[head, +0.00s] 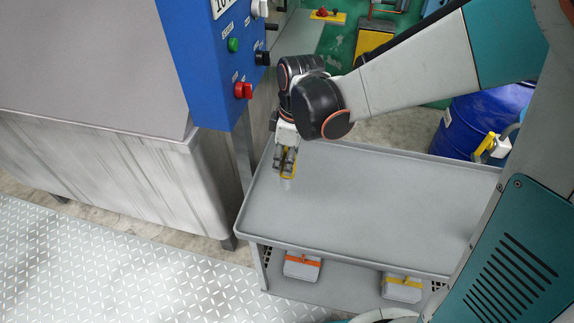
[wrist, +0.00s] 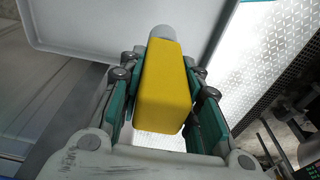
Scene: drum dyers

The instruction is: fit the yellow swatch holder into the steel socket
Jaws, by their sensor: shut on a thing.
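The yellow swatch holder (wrist: 165,85) is a yellow block between the teal-padded fingers of my gripper (wrist: 160,75) in the wrist view. A short grey round piece (wrist: 161,32) shows at its far end; I cannot tell whether it belongs to the holder. In the head view my gripper (head: 287,163) points down over the left back part of the grey cart, with a little yellow showing between its fingers. I cannot tell the holder's height above the cart top. I cannot make out the steel socket in either view.
The rimmed grey cart top (head: 360,205) is otherwise bare. A blue control box (head: 217,60) and a large steel tank (head: 110,150) stand to the left. A blue drum (head: 480,125) stands behind right. Two strapped grey boxes, one (head: 301,267) at left, sit on the lower shelf.

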